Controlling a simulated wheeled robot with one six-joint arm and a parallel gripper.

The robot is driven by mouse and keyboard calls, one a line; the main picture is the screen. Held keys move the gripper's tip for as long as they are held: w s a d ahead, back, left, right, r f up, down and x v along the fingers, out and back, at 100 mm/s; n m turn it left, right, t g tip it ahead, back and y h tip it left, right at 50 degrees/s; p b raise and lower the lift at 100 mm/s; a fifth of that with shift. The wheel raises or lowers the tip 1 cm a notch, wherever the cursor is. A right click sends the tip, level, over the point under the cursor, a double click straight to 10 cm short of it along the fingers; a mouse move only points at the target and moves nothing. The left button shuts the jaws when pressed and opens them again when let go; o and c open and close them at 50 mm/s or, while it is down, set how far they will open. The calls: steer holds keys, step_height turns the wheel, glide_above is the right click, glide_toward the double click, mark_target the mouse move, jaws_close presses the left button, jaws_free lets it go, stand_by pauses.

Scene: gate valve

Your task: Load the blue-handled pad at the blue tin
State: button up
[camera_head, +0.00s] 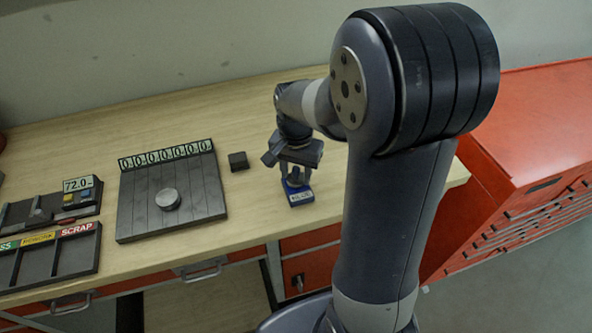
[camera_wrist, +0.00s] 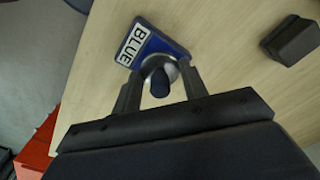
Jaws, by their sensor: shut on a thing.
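The blue tin (camera_head: 300,197) stands on the wooden bench below my gripper (camera_head: 296,178). In the wrist view the blue tin (camera_wrist: 168,43) shows its white BLUE label. My gripper (camera_wrist: 160,76) is shut on the blue-handled pad; the dark blue handle (camera_wrist: 160,86) points toward the wrist camera between the fingers. A round pale part shows around the handle, over the tin's near side. The pad's underside is hidden, so I cannot tell whether it touches the tin.
A small dark block (camera_head: 238,161) sits left of the tin. Further left are a grey plate (camera_head: 135,215) with a round metal disc (camera_head: 168,199) and counters, a 72.0 display (camera_head: 77,184) and a sorting tray (camera_head: 50,275). A red cabinet (camera_head: 530,130) stands right of the bench.

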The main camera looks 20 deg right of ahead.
mark_target(296, 168)
steer(key=shift+f+b, duration=0.3)
steer(key=shift+f, duration=0.2)
stand_by(1.1)
step_height(296, 168, up, 7)
steer(key=p, duration=0.5)
steer(key=shift+r+p, duration=0.1)
steer(key=shift+p, duration=0.3)
stand_by(0.6)
